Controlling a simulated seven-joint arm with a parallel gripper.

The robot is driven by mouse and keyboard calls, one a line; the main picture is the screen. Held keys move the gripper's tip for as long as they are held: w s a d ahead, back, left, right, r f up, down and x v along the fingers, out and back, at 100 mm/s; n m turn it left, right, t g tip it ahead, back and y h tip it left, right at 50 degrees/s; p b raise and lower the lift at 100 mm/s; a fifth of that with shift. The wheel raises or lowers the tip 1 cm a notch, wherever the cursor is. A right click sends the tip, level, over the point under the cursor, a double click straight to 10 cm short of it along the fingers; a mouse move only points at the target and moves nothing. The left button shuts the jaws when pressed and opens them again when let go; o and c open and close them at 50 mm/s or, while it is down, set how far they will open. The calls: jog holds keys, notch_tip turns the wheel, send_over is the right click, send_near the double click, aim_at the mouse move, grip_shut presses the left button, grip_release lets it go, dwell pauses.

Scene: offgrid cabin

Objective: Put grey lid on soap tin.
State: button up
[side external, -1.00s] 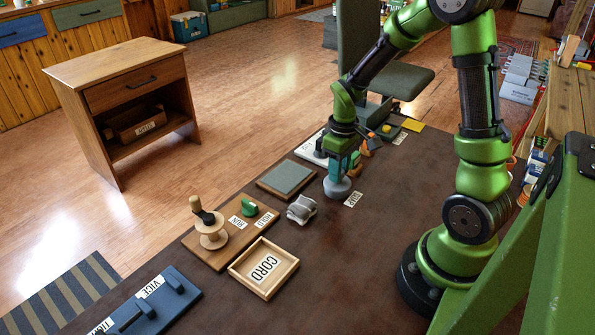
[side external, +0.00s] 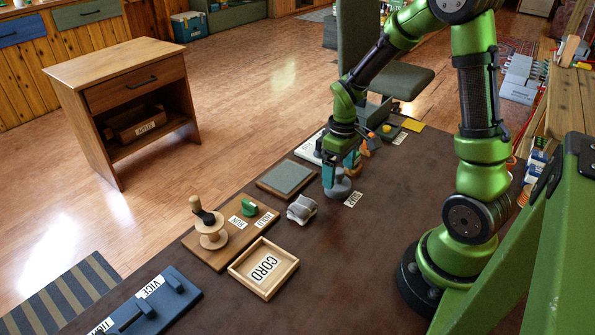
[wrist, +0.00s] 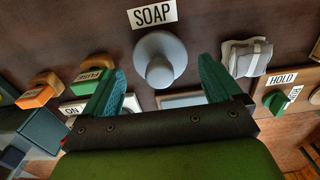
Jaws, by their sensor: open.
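The round grey lid (side external: 338,188) with a knob on top lies level beside the SOAP label (side external: 353,199) on the dark bench. In the wrist view the lid (wrist: 158,48) shows from above, with the SOAP label (wrist: 152,14) next to it. The soap tin cannot be told apart from the lid; anything beneath the lid is hidden. My gripper (side external: 341,170) is open just above the lid, its teal fingers spread to either side of the knob. In the wrist view my open gripper (wrist: 160,90) holds nothing, and the knob is clear of both fingers.
A grey cloth bundle (side external: 302,208) and a grey-green pad (side external: 286,178) lie close by. An orange block (wrist: 38,92) and a FUSE block (wrist: 95,72) are left in the wrist view.

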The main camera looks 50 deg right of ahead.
aim_at(339, 171)
jog(key=shift+r, duration=3.5)
jog(key=shift+f+m, duration=0.1)
jog(key=shift+m, duration=0.3)
jog(key=s+a+r+m+t+y, duration=0.1)
jog(key=s+a+r+t, duration=0.2)
jog(key=a+r, duration=0.3)
jog(key=s+a+r+m+t+y, duration=0.1)
jog(key=s+a+r+m+t, duration=0.1)
jog(key=s+a+r+t, duration=0.2)
jog(key=a+r, duration=0.3)
jog(key=a, duration=0.1)
jog(key=shift+s+a, duration=0.15)
jog(key=shift+a, duration=0.25)
